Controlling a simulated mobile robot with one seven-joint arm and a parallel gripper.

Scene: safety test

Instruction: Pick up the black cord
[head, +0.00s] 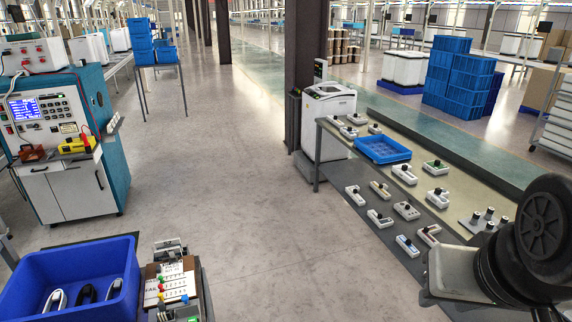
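I cannot make out a black cord for certain in the head view. A small dark object (87,294) lies between two lighter objects in the blue bin (100,252) at the lower left; it is too small to tell what it is. Thin dark and red leads show near the yellow device (76,145) on the test console, but their shape is unclear. Part of my own arm fills the lower right edge. My gripper's fingers do not show.
The test console (60,125) stands at the left. A long workbench (385,187) at the right holds a blue tray (383,149) and several small devices. A dark pillar (306,60) stands behind it. The concrete floor (215,200) between is clear.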

